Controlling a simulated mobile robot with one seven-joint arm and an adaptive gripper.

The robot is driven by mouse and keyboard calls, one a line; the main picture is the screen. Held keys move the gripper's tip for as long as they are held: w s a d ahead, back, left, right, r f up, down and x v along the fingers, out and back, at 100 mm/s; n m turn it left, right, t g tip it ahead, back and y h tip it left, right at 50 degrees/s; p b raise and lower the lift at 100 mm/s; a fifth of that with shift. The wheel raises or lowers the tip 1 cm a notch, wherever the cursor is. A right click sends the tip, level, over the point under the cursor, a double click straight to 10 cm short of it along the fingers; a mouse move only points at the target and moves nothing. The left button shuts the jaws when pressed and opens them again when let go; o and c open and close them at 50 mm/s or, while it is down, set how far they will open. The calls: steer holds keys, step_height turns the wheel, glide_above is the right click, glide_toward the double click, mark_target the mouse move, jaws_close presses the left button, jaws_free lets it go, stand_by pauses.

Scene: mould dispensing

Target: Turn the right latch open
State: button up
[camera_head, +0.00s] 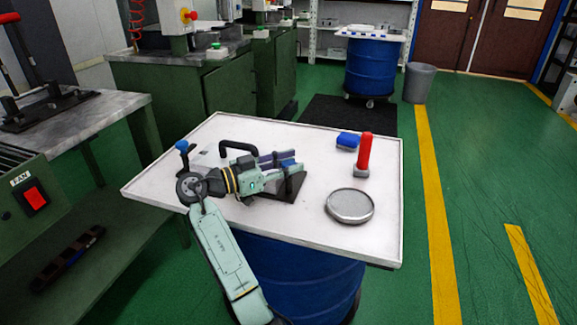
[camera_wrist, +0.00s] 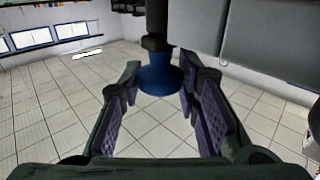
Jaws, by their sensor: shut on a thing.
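The left latch (camera_head: 182,146) shows as a blue knob at the mould's left. The right latch, a blue knob (camera_wrist: 160,80) on a dark stem, is between my fingers in the wrist view. My gripper (camera_head: 283,161) reaches across from the left and is shut on this knob. Its two padded fingers also show in the wrist view (camera_wrist: 159,93). The latch's turn angle is unclear.
On the white table (camera_head: 300,238) stand a red-handled tool (camera_head: 364,152), a blue block (camera_head: 347,140) and a round grey metal dish (camera_head: 350,206), all right of the mould. The table's front right is clear. A green machine bench (camera_head: 75,130) stands at left.

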steer(key=shift+d+r, duration=0.1)
steer(key=o, duration=1.1)
steer(key=shift+o, duration=0.2)
steer(key=v, duration=1.2)
